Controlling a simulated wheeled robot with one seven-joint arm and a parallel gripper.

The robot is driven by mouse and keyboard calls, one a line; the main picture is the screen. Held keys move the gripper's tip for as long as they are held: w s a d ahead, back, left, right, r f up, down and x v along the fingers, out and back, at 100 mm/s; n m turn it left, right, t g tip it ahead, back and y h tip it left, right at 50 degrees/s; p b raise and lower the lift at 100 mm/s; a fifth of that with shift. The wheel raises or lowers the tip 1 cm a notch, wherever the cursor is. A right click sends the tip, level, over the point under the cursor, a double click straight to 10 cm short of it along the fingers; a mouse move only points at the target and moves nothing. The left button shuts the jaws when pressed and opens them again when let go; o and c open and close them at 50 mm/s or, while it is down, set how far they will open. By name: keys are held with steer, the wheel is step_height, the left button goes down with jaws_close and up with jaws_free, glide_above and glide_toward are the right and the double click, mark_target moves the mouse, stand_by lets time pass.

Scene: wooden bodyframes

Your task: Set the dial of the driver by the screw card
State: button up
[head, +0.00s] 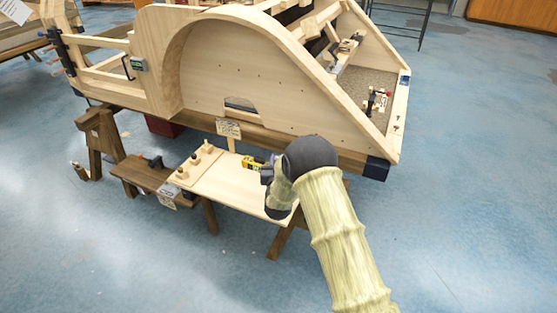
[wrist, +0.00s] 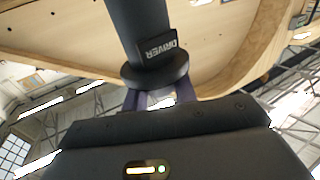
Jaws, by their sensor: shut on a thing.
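In the wrist view, a dark cylindrical part marked DRIVER (wrist: 145,40) with a round collar stands between the fingers of my gripper (wrist: 160,97). The fingers are shut on it just below the collar. In the head view, my gripper (head: 268,174) is over the right part of the pale low bench, and my arm hides much of it. A yellow and dark tool body (head: 253,162) shows beside it, apparently the driver. The dial and its setting cannot be made out.
The low bench's pale top (head: 222,187) is bare in front. A wooden board with knobs (head: 197,163) lies at its left. A darker bench (head: 150,177) carries another card (head: 167,196). The large wooden bodyframe (head: 235,75) rises close behind. Blue floor is clear at right.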

steer(key=o, duration=1)
steer(key=shift+c, duration=0.2)
steer(key=s+d, duration=0.1)
steer(key=s, duration=1.6)
steer(key=shift+s+b, duration=0.15)
steer(key=shift+b, duration=0.3)
